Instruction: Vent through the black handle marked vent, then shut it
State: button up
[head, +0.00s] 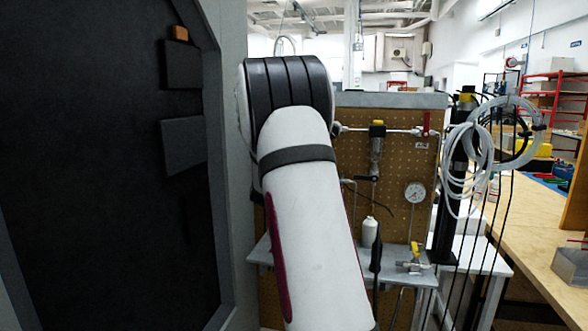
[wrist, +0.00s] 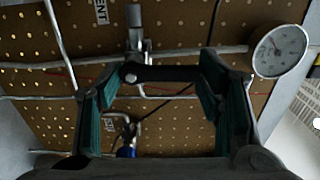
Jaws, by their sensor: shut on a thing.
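The black handle (wrist: 172,74) lies crosswise between the two green-padded fingers of my gripper (wrist: 168,92) in the wrist view, with a finger at each end of it. My gripper is shut on it. A metal valve stem (wrist: 135,32) rises from the handle's left part. A white tag reading VENT (wrist: 100,11) is on the board at upper left, turned on its side. In the head view my white arm hides much of the pegboard, and I cannot make out the gripper's grasp there.
The pegboard (head: 350,122) carries metal pipes, a round gauge (head: 415,192) and a red-handled valve (head: 426,125). A yellow-handled valve (head: 415,251) and a white bottle (head: 369,231) stand on the grey shelf (head: 440,268). Coiled tubing (head: 468,170) hangs at right. A dark cabinet (head: 100,170) borders the left.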

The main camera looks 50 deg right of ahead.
jog(key=o, duration=1.2)
jog(key=v, duration=1.2)
jog(key=shift+s+f, duration=0.1)
